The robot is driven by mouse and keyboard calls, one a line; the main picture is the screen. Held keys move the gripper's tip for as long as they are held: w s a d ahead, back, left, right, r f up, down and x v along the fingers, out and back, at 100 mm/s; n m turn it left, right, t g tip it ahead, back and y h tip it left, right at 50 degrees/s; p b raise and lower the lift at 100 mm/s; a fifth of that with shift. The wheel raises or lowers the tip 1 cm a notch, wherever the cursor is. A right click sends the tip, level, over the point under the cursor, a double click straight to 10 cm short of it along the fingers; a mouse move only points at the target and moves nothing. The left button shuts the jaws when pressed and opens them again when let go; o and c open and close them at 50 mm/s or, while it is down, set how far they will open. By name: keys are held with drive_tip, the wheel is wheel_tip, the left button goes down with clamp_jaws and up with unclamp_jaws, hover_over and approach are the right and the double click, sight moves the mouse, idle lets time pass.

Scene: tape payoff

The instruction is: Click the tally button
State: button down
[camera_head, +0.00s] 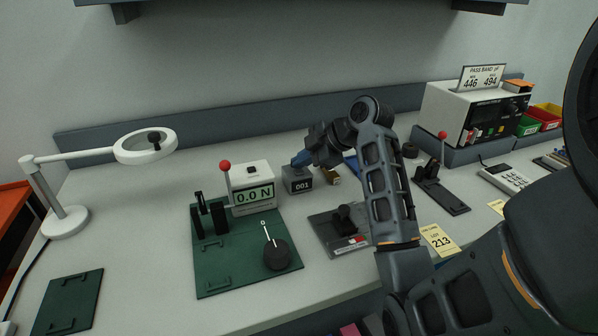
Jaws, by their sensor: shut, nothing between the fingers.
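The tally counter (297,181) is a small dark grey box reading 001, just right of the white force gauge. My gripper (297,164) is at the top of the counter, with its bluish fingertips together and empty. The tally button is hidden behind the fingertips or too small to make out. I cannot tell whether the fingertips touch it.
The force gauge (253,186) reads 0.0 N beside a red-knobbed lever on a green plate (215,279). A grey fixture (338,232) sits below my forearm. A white instrument (457,112) stands at the back right. A magnifier lamp (145,146) stands at left.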

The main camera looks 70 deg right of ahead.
sight(303, 173)
drive_tip(key=shift+f+b, duration=0.4)
drive_tip(key=shift+f, duration=0.1)
idle(0.5)
drive_tip(key=shift+r, duration=0.15)
drive_tip(key=shift+r+p, duration=0.75)
drive_tip(key=shift+r, duration=0.05)
wheel_tip(303, 173, up, 5)
drive_tip(key=p, duration=0.4)
idle(0.3)
drive_tip(key=shift+s, duration=0.1)
idle(0.8)
